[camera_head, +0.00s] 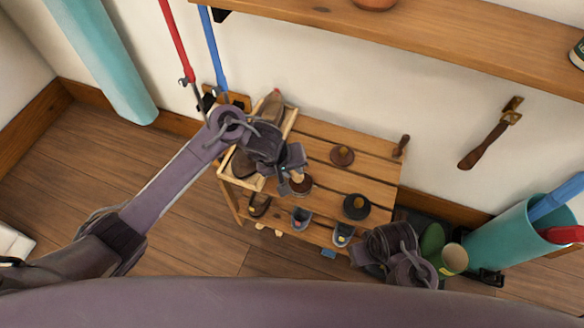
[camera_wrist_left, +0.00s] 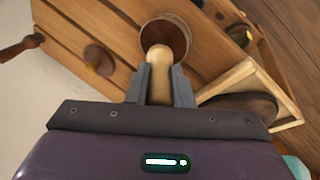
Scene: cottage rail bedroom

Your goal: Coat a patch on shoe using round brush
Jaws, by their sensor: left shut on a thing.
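A second shoe (camera_head: 272,106) is in the tray's far end. No patch can be made out. My right gripper (camera_head: 425,270) is at lower right, its jaws unclear.
Shoes sit on the lower level. A wall shelf (camera_head: 420,50) overhangs behind. A teal bin (camera_head: 500,240) stands at right. The rack's right part has free room.

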